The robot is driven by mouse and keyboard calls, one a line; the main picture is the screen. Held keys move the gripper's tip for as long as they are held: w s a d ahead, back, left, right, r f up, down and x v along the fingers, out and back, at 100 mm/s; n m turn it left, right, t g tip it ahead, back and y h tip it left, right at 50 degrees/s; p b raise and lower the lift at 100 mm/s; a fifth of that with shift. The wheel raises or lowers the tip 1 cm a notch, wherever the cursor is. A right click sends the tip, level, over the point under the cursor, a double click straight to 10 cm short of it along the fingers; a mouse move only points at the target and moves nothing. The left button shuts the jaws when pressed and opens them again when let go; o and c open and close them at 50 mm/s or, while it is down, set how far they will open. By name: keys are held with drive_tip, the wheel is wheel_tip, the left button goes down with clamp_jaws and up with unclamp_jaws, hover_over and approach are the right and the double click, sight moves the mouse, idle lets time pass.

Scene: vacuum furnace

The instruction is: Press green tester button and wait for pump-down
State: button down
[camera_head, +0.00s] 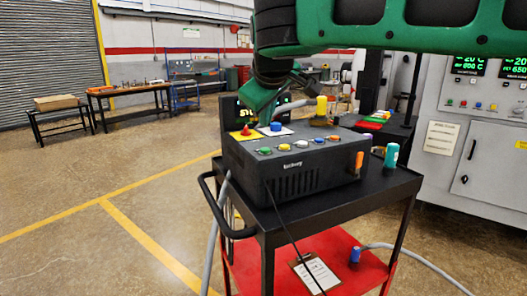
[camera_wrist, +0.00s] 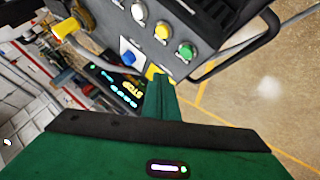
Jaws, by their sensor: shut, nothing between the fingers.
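The tester is a dark box (camera_head: 285,165) on top of a cart. A green button (camera_head: 264,151) sits at the left end of the row along its front top edge. In the wrist view the green button (camera_wrist: 186,51) is above and right of my fingertips, uncovered. Yellow (camera_wrist: 162,31) and white (camera_wrist: 139,12) buttons stand beside it. My green gripper (camera_wrist: 160,78) is shut and empty, apart from the green button in the picture. In the head view my gripper (camera_head: 258,112) hangs behind the box's button row, partly hidden by my arm.
A red mushroom button on a yellow plate (camera_head: 243,138) and a blue button (camera_head: 276,127) on a white plate sit behind the row. A lit display (camera_wrist: 122,88) reads STOP. A furnace cabinet (camera_head: 480,150) stands right. Floor left of the cart is clear.

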sight(266, 151)
drive_tip(key=shift+f, duration=2.2)
drive_tip(key=shift+f, duration=0.15)
idle(0.3)
drive_tip(key=shift+s+f, duration=0.1)
drive_tip(key=shift+f, duration=0.1)
drive_tip(key=shift+f, duration=0.4)
idle(0.9)
drive_tip(key=shift+r, duration=0.8)
drive_tip(key=shift+r, duration=0.1)
